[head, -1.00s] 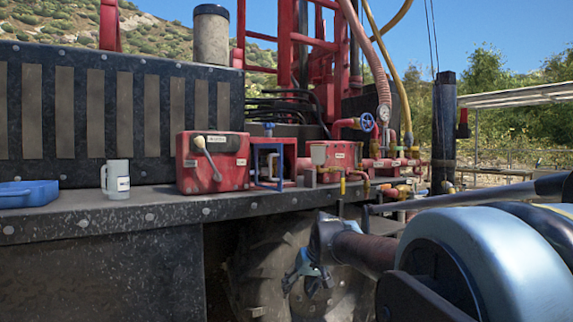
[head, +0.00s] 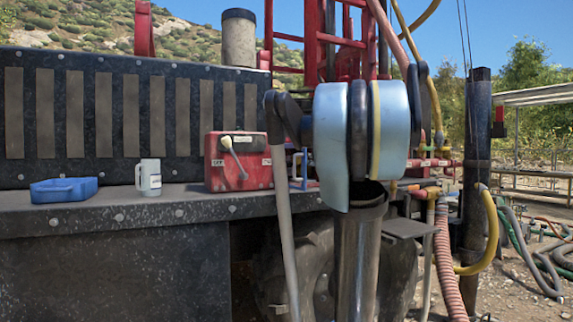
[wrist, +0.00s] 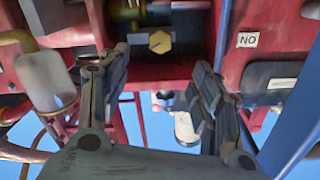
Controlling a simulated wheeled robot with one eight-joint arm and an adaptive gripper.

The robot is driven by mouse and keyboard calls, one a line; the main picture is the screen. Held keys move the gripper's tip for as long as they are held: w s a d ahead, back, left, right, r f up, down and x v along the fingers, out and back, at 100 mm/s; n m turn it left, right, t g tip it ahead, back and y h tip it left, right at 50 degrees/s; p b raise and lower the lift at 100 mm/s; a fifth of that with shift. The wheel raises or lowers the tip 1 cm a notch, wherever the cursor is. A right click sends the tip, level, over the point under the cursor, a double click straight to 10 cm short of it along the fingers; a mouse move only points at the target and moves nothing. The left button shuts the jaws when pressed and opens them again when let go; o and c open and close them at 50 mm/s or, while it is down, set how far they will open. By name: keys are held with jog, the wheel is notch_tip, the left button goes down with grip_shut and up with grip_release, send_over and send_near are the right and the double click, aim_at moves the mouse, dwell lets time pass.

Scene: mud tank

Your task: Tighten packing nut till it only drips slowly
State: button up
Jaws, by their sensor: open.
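A brass hex nut (wrist: 160,41), which may be the packing nut, shows in the wrist view in a dark recess of the red pump body (wrist: 265,50). My gripper (wrist: 160,62) is open, with its two dark fingers apart to the left and right below the nut in the picture. Nothing is between the fingers, and I see no contact with the nut. In the head view my own arm covers the gripper and most of the pump and valves. No drip or leak can be made out.
A blue bar (wrist: 298,105) stands close on the right in the wrist view, and a pale container (wrist: 45,80) on the left. In the head view the deck holds a red lever box (head: 238,175), a mug (head: 149,178) and a blue tray (head: 63,190).

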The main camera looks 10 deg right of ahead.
jog(key=x, duration=1.7)
jog(key=shift+w+a+r, duration=0.15)
jog(key=shift+w+r, duration=0.1)
jog(key=shift+w, duration=0.05)
jog(key=c, duration=1.1)
